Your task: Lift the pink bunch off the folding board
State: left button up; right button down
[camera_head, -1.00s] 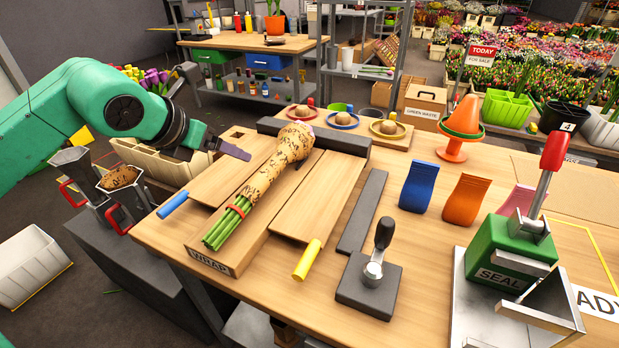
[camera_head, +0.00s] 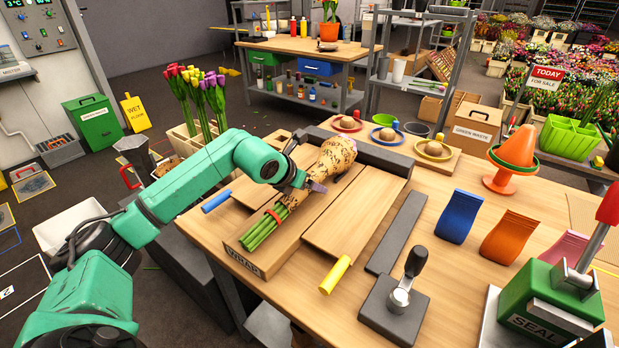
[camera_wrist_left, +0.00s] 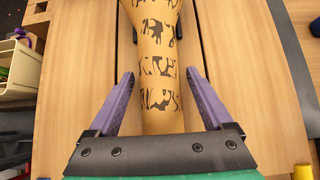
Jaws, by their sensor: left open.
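The bunch (camera_head: 336,160) lies on the wooden folding board (camera_head: 262,243), wrapped in brown printed paper with a red band around its green stems. In the left wrist view the wrapped paper (camera_wrist_left: 158,60) runs between the two purple fingers of my open left gripper (camera_wrist_left: 159,76), with a gap at each side. My right gripper is not in view.
A blue roll (camera_head: 216,201) and a yellow roll (camera_head: 335,275) lie at the board's flaps. A black-handled stamp (camera_head: 402,295) and a green sealing press (camera_head: 545,305) stand to the right. A dark bar (camera_head: 372,150) lies behind the board.

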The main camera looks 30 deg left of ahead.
pick_arm(q)
jog(key=shift+w+f, duration=0.15)
grip_shut()
jog(key=shift+r, duration=0.2)
jog(key=shift+r, duration=0.3)
notch_tip(320, 180, up, 19)
jog(key=p, duration=0.1)
